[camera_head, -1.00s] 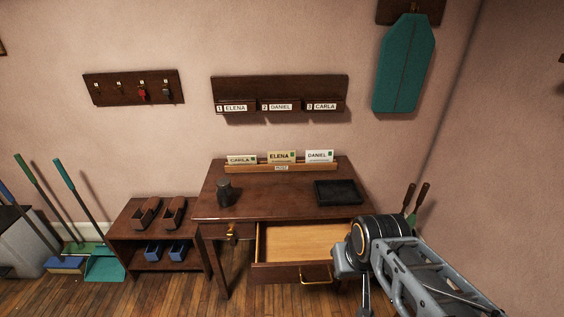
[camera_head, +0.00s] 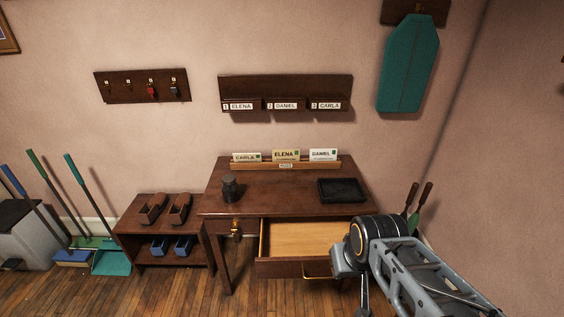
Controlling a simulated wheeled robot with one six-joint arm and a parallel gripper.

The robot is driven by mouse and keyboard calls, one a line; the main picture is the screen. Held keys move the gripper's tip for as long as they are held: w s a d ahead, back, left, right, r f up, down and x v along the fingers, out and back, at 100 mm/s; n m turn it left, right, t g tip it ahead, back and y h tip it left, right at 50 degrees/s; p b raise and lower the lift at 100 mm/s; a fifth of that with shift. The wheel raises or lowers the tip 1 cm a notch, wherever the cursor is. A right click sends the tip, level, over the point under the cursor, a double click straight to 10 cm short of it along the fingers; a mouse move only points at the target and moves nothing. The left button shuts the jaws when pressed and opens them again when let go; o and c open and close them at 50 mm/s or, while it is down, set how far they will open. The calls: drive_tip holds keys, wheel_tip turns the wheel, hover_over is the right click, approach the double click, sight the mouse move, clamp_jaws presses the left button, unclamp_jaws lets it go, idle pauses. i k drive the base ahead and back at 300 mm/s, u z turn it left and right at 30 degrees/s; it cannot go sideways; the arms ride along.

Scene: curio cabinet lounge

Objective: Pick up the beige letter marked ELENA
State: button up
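The beige letter marked ELENA (camera_head: 286,155) stands upright in the middle of a wooden letter rack (camera_head: 262,166) at the back of the desk. A letter marked CARLA (camera_head: 246,157) stands to its left and a white letter marked DANIEL (camera_head: 323,155) to its right. My arm reaches in from the lower right, in front of the desk's right side. My gripper (camera_head: 362,298) points down near the open drawer's right end, well in front of and below the letters. Only part of it shows at the bottom edge, and its fingers cannot be made out.
The desk (camera_head: 285,190) has a dark tray (camera_head: 341,190) at right and a dark jar (camera_head: 230,187) at left. Its empty drawer (camera_head: 300,240) stands open towards me. Name-marked wall slots (camera_head: 286,93) hang above. A low shoe shelf (camera_head: 165,225) stands left.

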sight(278, 155)
drive_tip(key=u, duration=0.4)
drive_tip(key=k, duration=0.5)
drive_tip(key=u, duration=1.35)
drive_tip(key=i, duration=2.2)
drive_tip(key=z, duration=1.2)
drive_tip(key=i, duration=0.85)
drive_tip(key=z, duration=0.85)
